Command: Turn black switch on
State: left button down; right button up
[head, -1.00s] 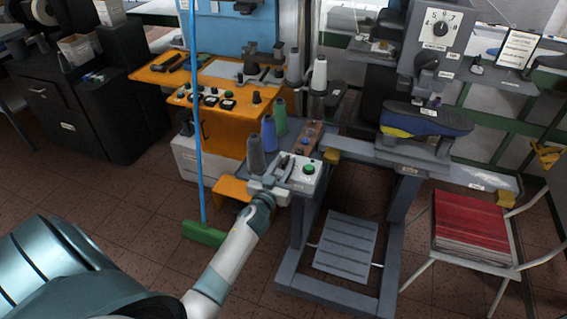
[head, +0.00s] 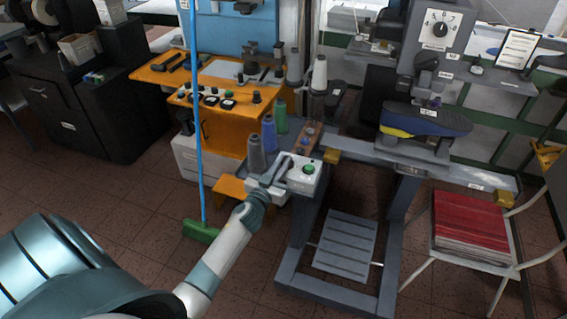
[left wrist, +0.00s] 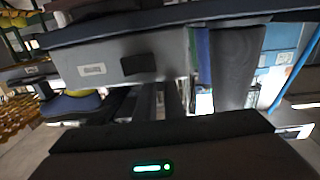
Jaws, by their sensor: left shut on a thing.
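The control box (head: 303,183) is light grey with a round green button (head: 309,169) on top. It stands at the left front of the grey machine frame. My left gripper (head: 287,162) is at the left part of its top, beside the green button. Its jaws are shut on what I take to be the black switch, which they mostly hide, so I cannot tell its position. In the left wrist view a dark bar and a green light on my gripper fill the bottom. A grey panel with a label and a black rectangular patch (left wrist: 138,64) shows beyond. My right gripper is not in view.
Thread spools, a grey one (head: 256,154) and a blue one (head: 269,134), stand just behind my gripper. An orange bench (head: 228,132) with knobs is behind left. A blue-handled broom (head: 199,130) stands left. A chair with a red stack (head: 470,222) is at right.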

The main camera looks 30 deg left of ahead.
pick_arm(q)
jog(key=m+h, duration=0.1)
jog(key=h, duration=0.1)
jog(key=shift+a+m+h+p, duration=0.25)
jog(key=shift+m+h+p, duration=0.15)
jog(key=shift+a+m+h, duration=0.15)
jog(key=shift+m+h, duration=0.55)
jog(key=shift+h, duration=0.4)
jog(key=shift+a+m+h+b, duration=0.1)
jog(key=shift+m+h+b, duration=0.25)
jog(key=shift+m+h, duration=0.2)
jog(key=m+h+b, duration=0.1)
jog(key=m+g+h+b, duration=0.1)
jog(key=h, duration=0.1)
jog(key=shift+w+a+f+h, duration=0.1)
jog(key=shift+a+f+h, duration=0.05)
jog(key=shift+f+h, duration=0.1)
jog(key=shift+a+r+m+g+h+b, duration=0.1)
jog(key=shift+r+m+g+h+b, duration=0.1)
jog(key=shift+m+g+h+b, duration=0.7)
jog(key=shift+h+b, duration=0.35)
jog(key=shift+h, duration=0.15)
jog(key=shift+r, duration=0.1)
jog(key=c, duration=1.9)
grip_release()
